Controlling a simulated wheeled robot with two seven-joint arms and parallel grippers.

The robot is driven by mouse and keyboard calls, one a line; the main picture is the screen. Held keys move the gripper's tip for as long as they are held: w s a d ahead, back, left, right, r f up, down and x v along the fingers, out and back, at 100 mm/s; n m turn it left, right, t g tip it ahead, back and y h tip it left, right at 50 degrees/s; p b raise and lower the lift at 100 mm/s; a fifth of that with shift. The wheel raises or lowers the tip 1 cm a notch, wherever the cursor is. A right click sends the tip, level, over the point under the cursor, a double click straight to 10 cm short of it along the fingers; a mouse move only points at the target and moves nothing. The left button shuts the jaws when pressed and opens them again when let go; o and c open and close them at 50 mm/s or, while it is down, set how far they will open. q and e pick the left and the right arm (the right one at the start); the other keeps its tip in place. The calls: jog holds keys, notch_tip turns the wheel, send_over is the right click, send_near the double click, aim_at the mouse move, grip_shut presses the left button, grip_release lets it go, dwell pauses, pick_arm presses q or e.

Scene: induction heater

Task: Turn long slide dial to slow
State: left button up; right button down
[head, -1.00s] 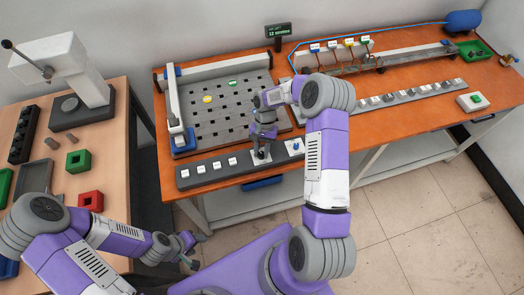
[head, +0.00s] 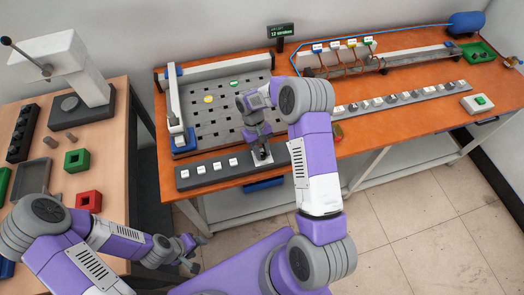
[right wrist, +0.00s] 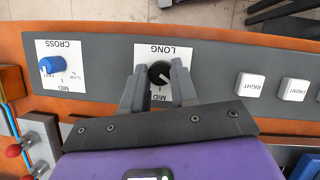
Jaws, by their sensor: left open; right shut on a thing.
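The long slide dial (right wrist: 159,72) is a black knob with a white mark, on a white plate labelled LONG, upside down in the right wrist view. The mark seems to point toward the lower right of that view, off MID. The fingers cover the plate's sides, so its slow label cannot be read. My right gripper (right wrist: 158,88) is shut on this dial, one finger on each side. In the head view my right gripper (head: 262,154) reaches down to the front panel. My left gripper (head: 191,248) is open and empty, low at the left, away from the panel.
The blue CROSS dial (right wrist: 52,65) sits beside the long dial on the same grey panel (right wrist: 105,75). White buttons, including RIGHT (right wrist: 249,85) and FRONT (right wrist: 294,89), lie on the other side. A perforated grey bed (head: 215,118) stands behind the panel.

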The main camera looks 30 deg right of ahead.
dwell(0.3)
jog(key=c, duration=0.9)
grip_release()
jog(key=v, duration=0.7)
jog(key=shift+r, duration=0.35)
jog(key=shift+a, duration=0.1)
